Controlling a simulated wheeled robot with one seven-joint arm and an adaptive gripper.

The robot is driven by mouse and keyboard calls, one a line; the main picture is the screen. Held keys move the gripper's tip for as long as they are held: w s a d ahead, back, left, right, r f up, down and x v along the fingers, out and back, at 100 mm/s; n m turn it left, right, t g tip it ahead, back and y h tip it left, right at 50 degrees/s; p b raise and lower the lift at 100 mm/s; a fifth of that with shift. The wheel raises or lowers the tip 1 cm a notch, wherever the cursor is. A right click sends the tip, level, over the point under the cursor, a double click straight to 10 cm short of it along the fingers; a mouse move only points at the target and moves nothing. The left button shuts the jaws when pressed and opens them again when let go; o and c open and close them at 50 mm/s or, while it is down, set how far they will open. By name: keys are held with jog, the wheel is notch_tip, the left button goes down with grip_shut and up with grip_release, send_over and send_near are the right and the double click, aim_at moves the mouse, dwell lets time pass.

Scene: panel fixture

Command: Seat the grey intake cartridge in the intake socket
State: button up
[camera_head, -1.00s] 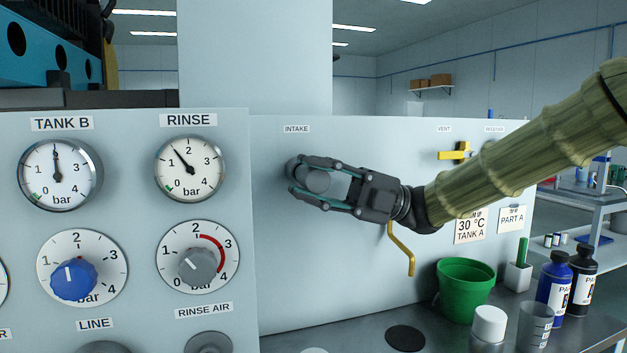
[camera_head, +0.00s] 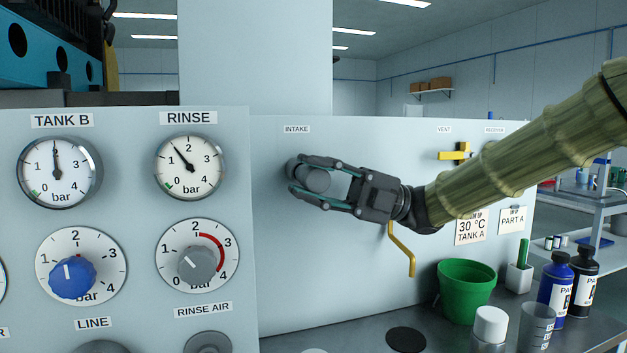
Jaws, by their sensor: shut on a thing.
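My gripper (camera_head: 308,186) reaches in from the right, in front of the panel under the INTAKE label (camera_head: 297,129). Its fingers are shut on the grey intake cartridge (camera_head: 317,180), a short round grey piece between the fingertips. A darker round part, which looks like the intake socket (camera_head: 292,168), shows just behind and left of the cartridge. The fingers and cartridge hide most of it. I cannot tell from this view how deep the cartridge sits in the socket.
A gauge panel (camera_head: 140,240) with dials and knobs stands close on the left. A yellow valve handle (camera_head: 455,154) and a yellow bent lever (camera_head: 403,255) are on the panel. A green bucket (camera_head: 466,290), bottles and a cup stand on the bench at lower right.

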jog(key=shift+w+a+r, duration=0.1)
jog(key=shift+w+a, duration=0.15)
jog(key=shift+w, duration=0.55)
jog(key=shift+w+a, duration=0.25)
jog(key=shift+w, duration=0.5)
dwell(1.1)
jog(key=shift+s+b, duration=0.2)
jog(key=shift+b, duration=0.15)
jog(key=shift+s+d+b, duration=0.25)
jog(key=shift+s+b, duration=0.1)
jog(key=shift+s, duration=0.3)
jog(key=shift+s+d+b, duration=0.25)
jog(key=shift+s+b, duration=0.05)
jog(key=shift+s, duration=0.35)
jog(key=shift+s, duration=0.15)
jog(key=shift+s+d+b, duration=0.15)
jog(key=shift+s+b, duration=0.05)
jog(key=shift+b, duration=0.1)
jog(key=shift+b, duration=0.75)
dwell(1.3)
jog(key=shift+w+a, duration=0.25)
jog(key=shift+w, duration=0.55)
dwell(0.4)
